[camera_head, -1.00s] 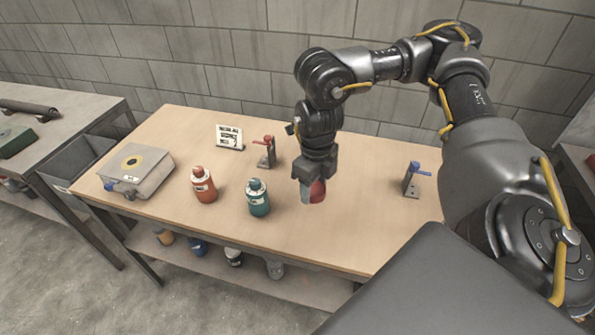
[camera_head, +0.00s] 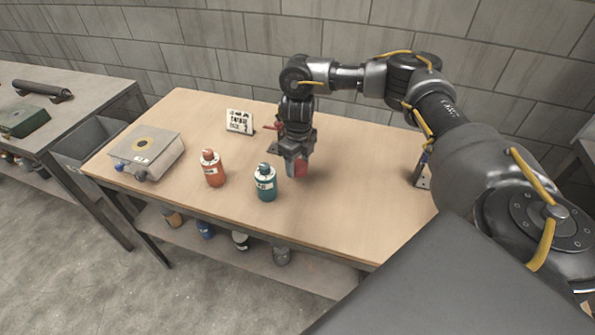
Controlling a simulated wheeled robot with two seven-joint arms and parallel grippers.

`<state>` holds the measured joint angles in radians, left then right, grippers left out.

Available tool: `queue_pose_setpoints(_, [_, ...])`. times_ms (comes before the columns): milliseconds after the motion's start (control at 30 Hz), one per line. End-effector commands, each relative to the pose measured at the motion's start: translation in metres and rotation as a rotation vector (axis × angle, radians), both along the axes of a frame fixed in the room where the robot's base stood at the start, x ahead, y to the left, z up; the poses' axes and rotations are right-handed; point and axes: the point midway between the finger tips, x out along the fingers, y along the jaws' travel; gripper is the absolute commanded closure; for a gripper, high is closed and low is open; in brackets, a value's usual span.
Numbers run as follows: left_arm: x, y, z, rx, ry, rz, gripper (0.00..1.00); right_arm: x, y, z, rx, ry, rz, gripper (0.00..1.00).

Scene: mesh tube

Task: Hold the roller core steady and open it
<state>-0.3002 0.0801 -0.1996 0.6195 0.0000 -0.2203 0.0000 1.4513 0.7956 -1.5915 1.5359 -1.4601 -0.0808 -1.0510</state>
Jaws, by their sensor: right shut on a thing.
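My right gripper (camera_head: 297,165) is shut on a small red and grey thing (camera_head: 301,169), held above the wooden table just right of the teal bottle. The fingers hide part of it, and I cannot tell whether it is the roller core. A dark roller-like cylinder (camera_head: 40,90) lies on the grey table at the far left, away from the gripper. My left gripper is not in view.
On the wooden table (camera_head: 350,205) stand a red bottle (camera_head: 213,170), a teal bottle (camera_head: 265,184), a grey box (camera_head: 146,152) and a white sign (camera_head: 240,121). A red-handled stand (camera_head: 272,128) is partly hidden behind my gripper; a blue-handled stand (camera_head: 422,172) is beside my arm.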

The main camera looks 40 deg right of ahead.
Motion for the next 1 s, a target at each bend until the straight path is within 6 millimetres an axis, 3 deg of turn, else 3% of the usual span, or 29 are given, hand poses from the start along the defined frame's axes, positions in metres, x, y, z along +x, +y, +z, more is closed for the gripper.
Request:
queue_pose_setpoints(367, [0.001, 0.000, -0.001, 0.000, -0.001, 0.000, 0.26, 0.003, 0.000, -0.034, 0.001, 0.002, -0.001, 0.75])
queue_pose_setpoints(767, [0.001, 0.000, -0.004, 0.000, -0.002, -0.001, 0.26, 0.003, -0.001, -0.039, 0.000, 0.001, -0.001, 0.75])
queue_pose_setpoints(800, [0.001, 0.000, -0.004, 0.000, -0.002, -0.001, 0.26, 0.003, -0.001, -0.039, 0.000, 0.000, -0.001, 0.46])
queue_pose_setpoints(967, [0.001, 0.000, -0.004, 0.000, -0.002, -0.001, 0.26, 0.003, -0.001, -0.038, 0.000, 0.001, -0.001, 0.26])
queue_pose_setpoints(1000, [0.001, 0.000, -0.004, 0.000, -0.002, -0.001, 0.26, 0.003, -0.001, -0.038, 0.000, 0.001, -0.001, 0.26])
